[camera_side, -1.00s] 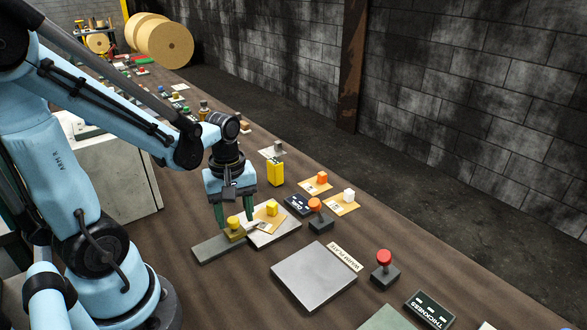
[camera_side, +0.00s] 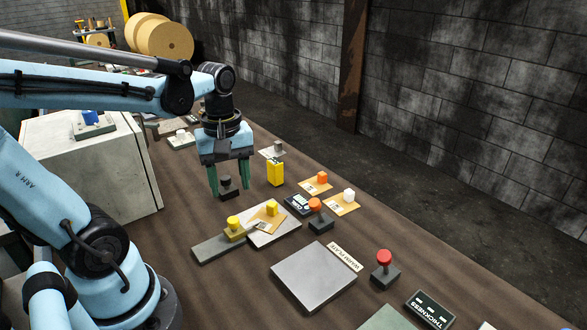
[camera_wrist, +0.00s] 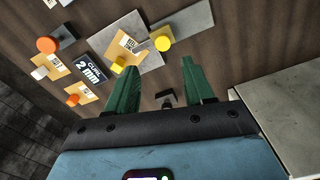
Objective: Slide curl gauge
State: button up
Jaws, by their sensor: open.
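The curl gauge has a grey bar (camera_side: 210,247) and a slider with a round yellow knob (camera_side: 234,222); the knob also shows in the wrist view (camera_wrist: 162,43). The slider sits close to a tan card with a yellow block (camera_side: 271,208) on a pale plate (camera_side: 284,227). I cannot tell whether they touch. The black CURL display (camera_side: 299,204) stands beside the plate; in the wrist view (camera_wrist: 90,68) it reads 2 mm. My gripper (camera_side: 230,188) is open and empty, behind and above the gauge, clear of the knob. Its green fingers point down.
A small dark knobbed block (camera_side: 227,189) sits below my fingers. A yellow upright block (camera_side: 275,172) stands to their right. An orange button (camera_side: 315,205), cards with orange (camera_side: 322,177) and white (camera_side: 349,195) blocks, and a warm plate (camera_side: 313,276) lie nearby. A grey cabinet (camera_side: 95,180) stands left.

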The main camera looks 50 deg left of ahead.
jog(key=shift+r, duration=1.85)
jog(key=w+d+f+m+t, duration=0.1)
jog(key=w+d+m+t, duration=0.1)
jog(key=m, duration=0.5)
jog(key=w+d+f+m+t, duration=0.1)
jog(key=w+d+m+t, duration=0.1)
jog(key=d+m+t, duration=0.3)
jog(key=d+m, duration=0.1)
jog(key=m, duration=0.2)
jog(key=shift+w+f, duration=0.25)
jog(key=shift+f, duration=0.1)
